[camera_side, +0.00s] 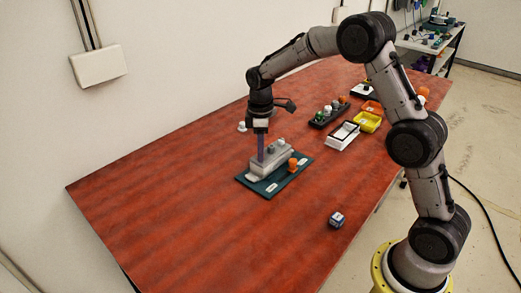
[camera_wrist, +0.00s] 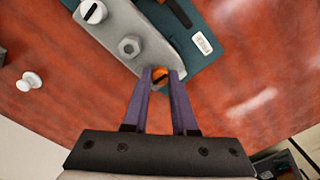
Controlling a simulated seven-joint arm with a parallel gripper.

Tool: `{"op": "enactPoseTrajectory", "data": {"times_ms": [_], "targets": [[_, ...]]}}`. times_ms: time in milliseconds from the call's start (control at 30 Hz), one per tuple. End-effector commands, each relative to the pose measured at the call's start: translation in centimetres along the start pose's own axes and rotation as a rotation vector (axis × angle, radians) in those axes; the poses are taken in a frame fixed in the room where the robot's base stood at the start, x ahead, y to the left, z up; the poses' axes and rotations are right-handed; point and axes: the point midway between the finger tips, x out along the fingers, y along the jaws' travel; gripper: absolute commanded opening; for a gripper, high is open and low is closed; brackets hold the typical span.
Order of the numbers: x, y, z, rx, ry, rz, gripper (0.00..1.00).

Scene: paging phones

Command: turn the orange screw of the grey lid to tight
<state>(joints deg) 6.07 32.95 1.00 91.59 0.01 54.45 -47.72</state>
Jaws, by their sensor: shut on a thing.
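The grey lid (camera_side: 268,162) lies on a dark teal base plate (camera_side: 247,183) near the middle of the table. It also shows in the wrist view (camera_wrist: 150,42). The orange screw (camera_wrist: 160,71) sits at the near end of the lid in the wrist view, with a dark slot in its top. My gripper (camera_wrist: 161,76) has its two purple fingers shut around this screw, one on each side. In the side view my gripper (camera_side: 261,155) points straight down onto the lid's near-left end and hides the screw there. How far the screw is turned I cannot tell.
A grey hex bolt (camera_wrist: 129,46) and a white slotted screw (camera_wrist: 93,12) stand on the lid. An orange cylinder (camera_side: 293,165) stands on the plate beside it. A blue-grey cube (camera_side: 337,219) lies to the right; trays, including a yellow one (camera_side: 368,122), stand behind.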

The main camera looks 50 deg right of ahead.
Motion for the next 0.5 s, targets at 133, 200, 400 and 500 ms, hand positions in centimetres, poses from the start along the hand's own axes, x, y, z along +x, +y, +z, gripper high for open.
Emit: {"op": "enactPoseTrajectory", "data": {"times_ms": [133, 200, 400, 500], "targets": [[-0.03, 0.02, 0.01, 0.086, 0.0, 0.0, 0.0], [-0.05, 0.02, 0.01, 0.14, 0.0, 0.0, 0.0], [-0.05, 0.03, 0.0, 0.324, 0.001, 0.001, 0.0], [-0.07, 0.03, 0.01, 0.419, 0.001, 0.001, 0.0]]}}
